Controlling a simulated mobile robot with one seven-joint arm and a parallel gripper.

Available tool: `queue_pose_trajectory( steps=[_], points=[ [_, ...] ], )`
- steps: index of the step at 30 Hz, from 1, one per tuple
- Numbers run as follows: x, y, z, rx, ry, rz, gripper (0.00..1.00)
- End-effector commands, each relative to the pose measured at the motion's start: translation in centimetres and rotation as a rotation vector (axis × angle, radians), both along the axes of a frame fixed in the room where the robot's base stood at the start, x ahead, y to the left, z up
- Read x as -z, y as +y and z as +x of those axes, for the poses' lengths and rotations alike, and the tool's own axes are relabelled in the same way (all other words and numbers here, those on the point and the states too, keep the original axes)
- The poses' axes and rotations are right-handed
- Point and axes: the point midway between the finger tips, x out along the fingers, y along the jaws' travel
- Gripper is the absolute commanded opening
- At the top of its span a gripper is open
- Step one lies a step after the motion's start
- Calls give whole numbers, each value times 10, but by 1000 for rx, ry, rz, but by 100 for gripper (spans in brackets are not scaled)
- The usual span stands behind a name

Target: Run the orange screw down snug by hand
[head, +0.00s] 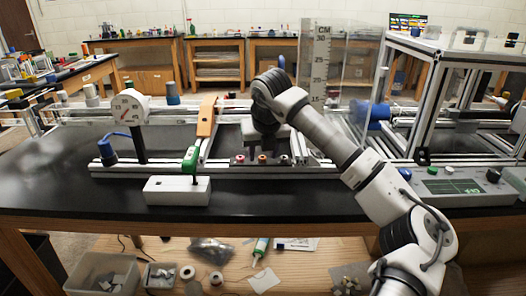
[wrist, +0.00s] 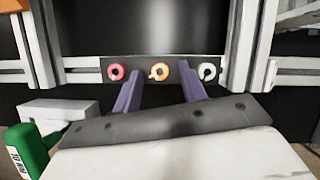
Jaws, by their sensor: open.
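The orange screw (wrist: 159,70) is the middle one of three ring-shaped screw heads on a dark plate (wrist: 187,77) in the wrist view. A pink one (wrist: 116,71) is to its left and a white one (wrist: 207,71) to its right. The orange screw also shows in the head view (head: 262,158). My gripper (wrist: 160,86) is open, its two purple fingers apart. In the wrist view the orange screw shows between and just beyond the fingertips, with nothing held. I cannot tell how far the tips are from the plate.
Aluminium rails (head: 125,170) run along the black bench on both sides of the plate. A white box (head: 177,191) with a green-topped part (head: 190,160) stands in front left. A dial gauge (head: 130,107) is left; a control box (head: 465,187) is right. The bench's left front is clear.

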Motion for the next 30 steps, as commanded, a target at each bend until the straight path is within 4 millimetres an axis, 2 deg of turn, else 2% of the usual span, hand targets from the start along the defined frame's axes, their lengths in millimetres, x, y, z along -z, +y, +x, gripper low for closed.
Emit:
queue_pose_trajectory(
  steps=[4, 7, 15, 21, 25, 30],
  points=[
    [-7, -1, -3, 0, -1, -1, 42],
    [-20, -2, -8, 1, -2, -1, 42],
    [-77, -7, -31, 2, -4, -3, 42],
    [-111, -10, -45, 2, -2, -2, 42],
    [-123, -11, -50, 1, -2, 0, 42],
    [-128, -11, -52, 0, -1, 0, 42]
  ],
)
